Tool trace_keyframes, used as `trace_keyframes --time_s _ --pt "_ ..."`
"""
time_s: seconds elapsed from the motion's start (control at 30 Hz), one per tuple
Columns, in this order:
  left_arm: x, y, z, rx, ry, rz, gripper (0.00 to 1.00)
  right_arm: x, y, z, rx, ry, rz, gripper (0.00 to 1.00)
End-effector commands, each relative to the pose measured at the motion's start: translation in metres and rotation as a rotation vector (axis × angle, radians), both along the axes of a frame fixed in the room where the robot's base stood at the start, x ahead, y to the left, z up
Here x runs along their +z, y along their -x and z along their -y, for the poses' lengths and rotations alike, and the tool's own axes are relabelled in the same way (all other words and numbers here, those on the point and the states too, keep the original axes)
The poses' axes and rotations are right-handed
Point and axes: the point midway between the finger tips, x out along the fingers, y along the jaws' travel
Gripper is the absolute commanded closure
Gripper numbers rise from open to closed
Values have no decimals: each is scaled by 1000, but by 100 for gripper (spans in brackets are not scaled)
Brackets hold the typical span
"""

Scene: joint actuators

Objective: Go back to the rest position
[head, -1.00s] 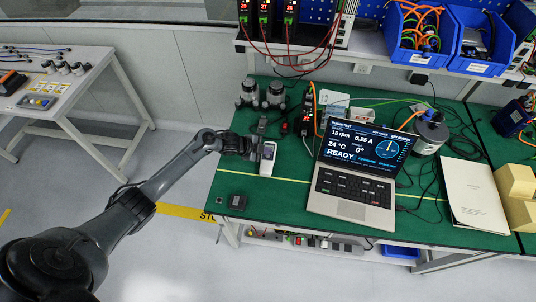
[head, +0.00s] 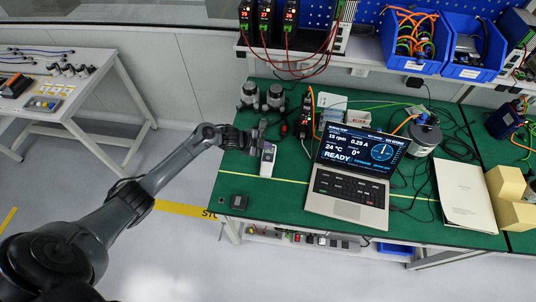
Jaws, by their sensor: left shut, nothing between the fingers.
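My left arm reaches in from the left in the head view. My left gripper (head: 258,137) is over the left part of the green table (head: 275,205), just behind a small white and grey handheld device (head: 267,160). The gripper is shut and holds nothing. I cannot tell whether its fingers touch the device. My right gripper is not in view.
An open laptop (head: 350,180) stands right of the device. Two grey joint actuators (head: 262,97) sit behind the gripper. A small black box (head: 239,202) lies near the front left edge. A motor (head: 425,135) with cables stands behind the laptop's right side.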

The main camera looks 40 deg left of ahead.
Motion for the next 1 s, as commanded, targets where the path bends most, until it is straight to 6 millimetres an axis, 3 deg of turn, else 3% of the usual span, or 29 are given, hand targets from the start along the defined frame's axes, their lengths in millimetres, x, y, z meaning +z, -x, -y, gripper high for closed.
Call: trace_keyframes --time_s 0.5,0.67,0.87,1.0 --pt "4 0 1 0 -1 -1 100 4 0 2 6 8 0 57" --pt "-4 9 17 16 -11 -15 100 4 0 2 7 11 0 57" --pt "-17 52 75 124 -29 -68 100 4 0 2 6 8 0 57" --pt "-9 111 119 295 -3 -143 100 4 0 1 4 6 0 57"
